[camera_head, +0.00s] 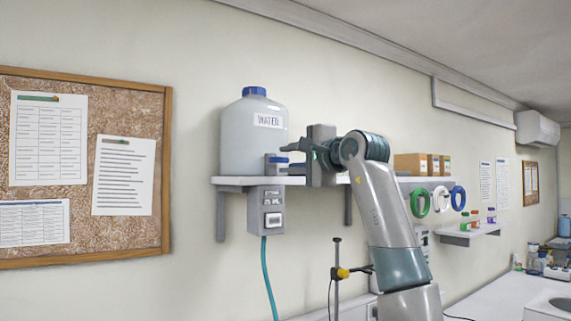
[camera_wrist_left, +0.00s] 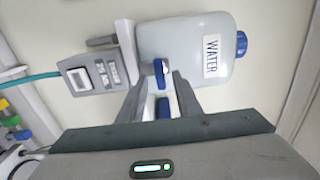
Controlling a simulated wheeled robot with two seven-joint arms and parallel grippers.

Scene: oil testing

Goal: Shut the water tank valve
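The water tank (camera_head: 240,150) is a pale grey jug with a blue cap and a WATER label, standing on a wall shelf. It also shows lying sideways in the left wrist view (camera_wrist_left: 185,50). Its valve has a blue handle (camera_head: 278,159) low at the tank's right front. In the left wrist view the blue handle (camera_wrist_left: 161,72) appears between the fingertips, with another blue part (camera_wrist_left: 163,108) nearer. My left gripper (camera_head: 288,154) is at the valve, its fingers (camera_wrist_left: 161,78) apart on either side of the handle. Contact cannot be told. My right gripper is out of view.
The white shelf (camera_head: 232,181) carries the tank, with a grey control box (camera_head: 266,210) and teal hose (camera_head: 268,275) below. Cardboard boxes (camera_head: 411,164) stand right of my arm. A corkboard (camera_head: 110,100) hangs at left. The wall between corkboard and tank is clear.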

